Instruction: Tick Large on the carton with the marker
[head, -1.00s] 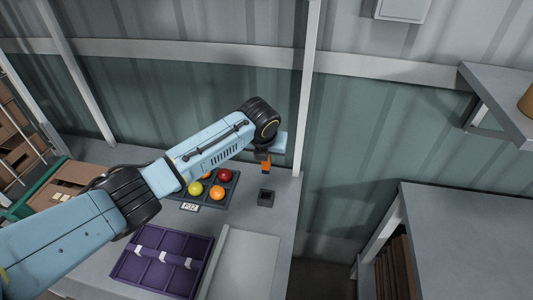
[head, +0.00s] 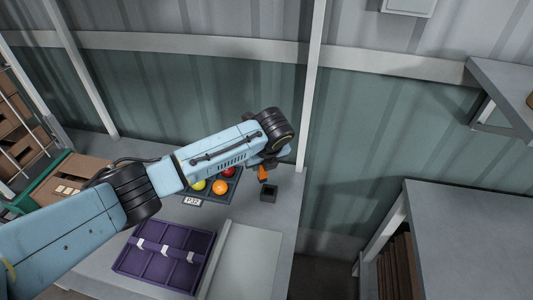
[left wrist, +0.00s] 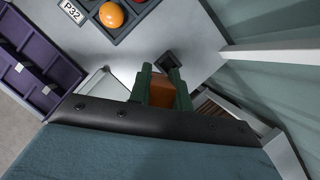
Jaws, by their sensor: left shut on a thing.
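My left gripper (head: 264,167) is at the back right of the bench, shut on the orange marker (head: 264,174). In the left wrist view the marker (left wrist: 162,93) shows as an orange-brown body between the two dark green fingers (left wrist: 160,82); its tip is not clear. The marker is beside and slightly above a small dark square holder (head: 268,191), which also shows just beyond the fingers in the wrist view (left wrist: 168,60). The brown carton (head: 80,172) is at the left, partly behind my arm, with small pale label patches (head: 68,190) too small to read. My right gripper is not in view.
A purple divided crate (head: 165,255) and a pale board (head: 245,262) lie in front. A white post (head: 311,80) stands behind the bench's right edge.

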